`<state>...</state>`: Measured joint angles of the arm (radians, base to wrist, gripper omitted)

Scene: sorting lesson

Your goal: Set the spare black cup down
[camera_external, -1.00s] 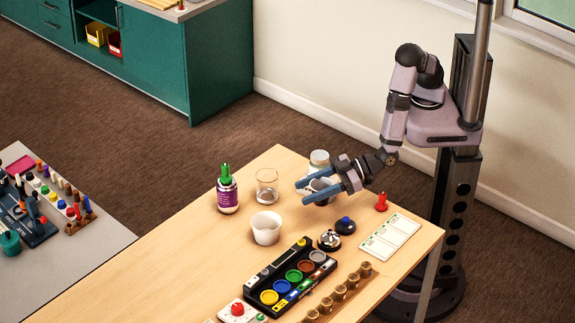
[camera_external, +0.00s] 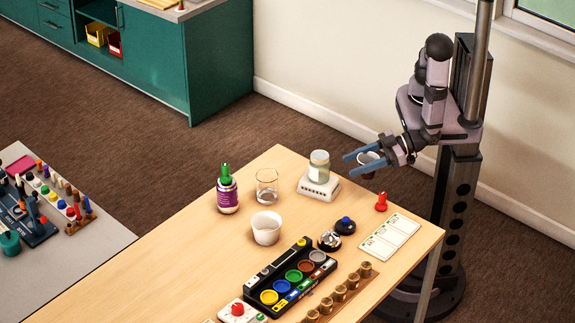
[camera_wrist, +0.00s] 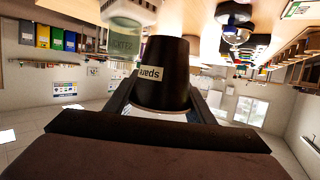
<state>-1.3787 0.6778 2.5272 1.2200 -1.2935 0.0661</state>
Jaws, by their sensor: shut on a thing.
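My gripper (camera_external: 356,165) is shut on the black cup (camera_external: 368,175), in the air near the table's back right edge. In the wrist view, the cup (camera_wrist: 165,70) sits between my gripper's fingers (camera_wrist: 160,98). It is a tapered dark cup with a pale label whose text appears upside down and seems to read "spare". Its wider, pale-rimmed mouth faces up in the outside view, and it looks roughly upright. The view does not settle its exact height over the table.
A glass beaker (camera_external: 266,187) and white cup (camera_external: 266,228) stand farther left.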

